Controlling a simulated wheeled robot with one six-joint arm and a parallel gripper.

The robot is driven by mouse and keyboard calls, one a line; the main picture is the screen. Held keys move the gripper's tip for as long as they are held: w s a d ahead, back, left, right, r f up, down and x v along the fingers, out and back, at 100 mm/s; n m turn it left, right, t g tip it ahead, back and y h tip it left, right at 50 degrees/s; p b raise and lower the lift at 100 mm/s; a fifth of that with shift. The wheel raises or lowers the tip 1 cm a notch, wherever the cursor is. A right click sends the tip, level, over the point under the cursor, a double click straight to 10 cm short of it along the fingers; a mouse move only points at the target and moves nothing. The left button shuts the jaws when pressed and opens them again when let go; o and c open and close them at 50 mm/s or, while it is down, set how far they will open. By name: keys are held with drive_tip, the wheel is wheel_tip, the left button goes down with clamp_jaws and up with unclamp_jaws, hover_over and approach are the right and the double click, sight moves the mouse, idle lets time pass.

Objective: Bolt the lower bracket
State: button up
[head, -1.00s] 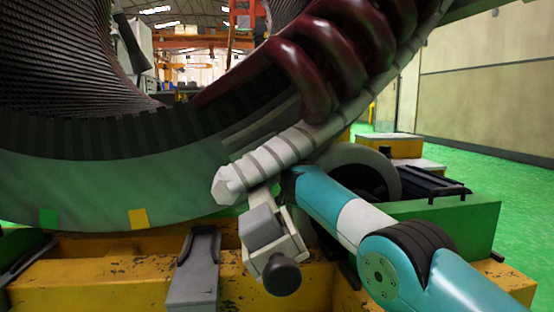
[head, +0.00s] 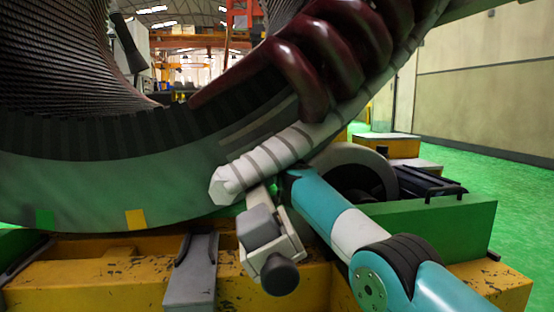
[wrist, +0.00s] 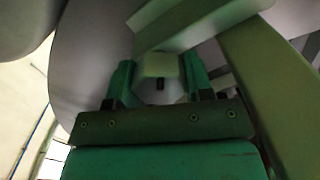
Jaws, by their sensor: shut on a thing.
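In the wrist view, my gripper (wrist: 160,74) has its two green fingers shut on a small pale block-like part (wrist: 159,64) with a dark stub below it. The part looks like a bolt or its holder, but I cannot tell which. A pale green bar (wrist: 205,22) crosses just above it. In the head view, my teal arm reaches up to the underside of the white-wrapped ring (head: 265,165); the fingers are hidden there. I cannot make out the lower bracket clearly.
The large green stator frame (head: 90,185) fills the left. Below it is a yellow worn base (head: 100,275) with a grey support (head: 192,270). Dark red coils (head: 310,70) rise above. A green box (head: 440,230) stands right of my arm. Green floor is clear at far right.

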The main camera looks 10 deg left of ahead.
drive_tip(key=shift+d, duration=0.1)
drive_tip(key=m+p, duration=0.3)
drive_tip(key=m, duration=0.1)
drive_tip(key=shift+r+m, duration=0.1)
drive_tip(key=shift+m, duration=0.3)
drive_tip(key=shift+m+p, duration=1.85)
drive_tip(key=shift+m, duration=0.35)
drive_tip(key=shift+f, duration=0.2)
drive_tip(key=o, duration=0.9)
